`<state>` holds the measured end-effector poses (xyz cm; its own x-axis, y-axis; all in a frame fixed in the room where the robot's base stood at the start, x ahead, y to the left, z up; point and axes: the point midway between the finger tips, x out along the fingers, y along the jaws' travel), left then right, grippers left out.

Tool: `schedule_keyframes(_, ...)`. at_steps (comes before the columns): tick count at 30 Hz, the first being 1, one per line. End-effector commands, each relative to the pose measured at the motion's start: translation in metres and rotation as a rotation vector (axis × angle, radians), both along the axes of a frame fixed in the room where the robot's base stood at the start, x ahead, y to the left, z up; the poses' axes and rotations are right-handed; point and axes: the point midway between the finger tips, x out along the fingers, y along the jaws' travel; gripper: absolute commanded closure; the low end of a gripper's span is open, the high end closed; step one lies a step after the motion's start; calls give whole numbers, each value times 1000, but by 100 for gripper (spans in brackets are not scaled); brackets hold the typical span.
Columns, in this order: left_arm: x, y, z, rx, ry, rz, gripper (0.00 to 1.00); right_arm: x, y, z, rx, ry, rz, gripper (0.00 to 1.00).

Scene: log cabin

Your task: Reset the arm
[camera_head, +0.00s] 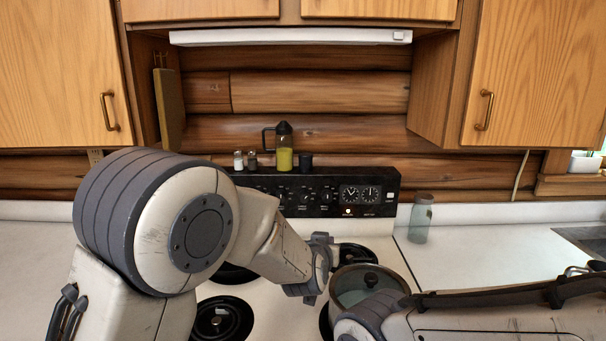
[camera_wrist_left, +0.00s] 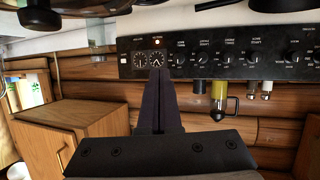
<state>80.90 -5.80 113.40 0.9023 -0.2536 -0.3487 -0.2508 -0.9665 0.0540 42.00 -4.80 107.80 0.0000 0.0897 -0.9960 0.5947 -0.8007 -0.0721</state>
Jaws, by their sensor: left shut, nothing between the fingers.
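My left arm comes in from the left in the head view and reaches over the stove. Its wrist end is beside the glass-lidded pot (camera_head: 368,286), and the fingers are hard to make out there. In the left wrist view, which is upside down, my left gripper (camera_wrist_left: 160,85) has its two dark fingers together with nothing between them. The fingers point toward the stove's control panel (camera_wrist_left: 215,55), which also shows in the head view (camera_head: 330,197). My right arm crosses the lower right of the head view. Its gripper is not visible.
The white stove has dark burners (camera_head: 220,318). A yellow oil bottle (camera_head: 284,158), two shakers (camera_head: 239,160) and a dark cup (camera_head: 305,162) stand on the panel's top. A glass jar (camera_head: 420,218) stands on the right counter (camera_head: 470,245), which is otherwise mostly clear. Wooden cabinets hang above.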

Motion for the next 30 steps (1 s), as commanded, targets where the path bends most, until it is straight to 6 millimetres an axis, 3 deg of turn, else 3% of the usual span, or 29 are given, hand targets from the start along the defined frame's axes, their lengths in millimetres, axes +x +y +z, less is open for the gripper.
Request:
schedule_keyframes(5, -71, -15, -25, 37, 220, -139, 100, 0, 0, -16, 0, 0, 0, 0)
schedule_keyframes(8, -137, -14, -47, 95, 400, -238, 100, 0, 0, -26, 0, 0, 0, 0)
schedule_keyframes(12, -237, 13, -77, 216, 659, -342, 100, 0, 0, -39, 0, 0, 0, 0)
schedule_keyframes(15, -298, 41, -93, 309, 814, -386, 100, 0, 0, -46, 0, 0, 0, 0)
schedule_keyframes(18, -343, 69, -103, 390, 930, -406, 100, 0, 0, -51, 0, 0, 0, 0)
schedule_keyframes(21, -372, 91, -108, 451, 1008, -414, 100, 0, 0, -54, 0, 0, 0, 0)
schedule_keyframes(24, -386, 103, -110, 482, 1048, -414, 100, 0, 0, -55, 0, 0, 0, 0)
schedule_keyframes(30, -388, 105, -110, 488, 1056, -414, 100, 0, 0, -55, 0, 0, 0, 0)
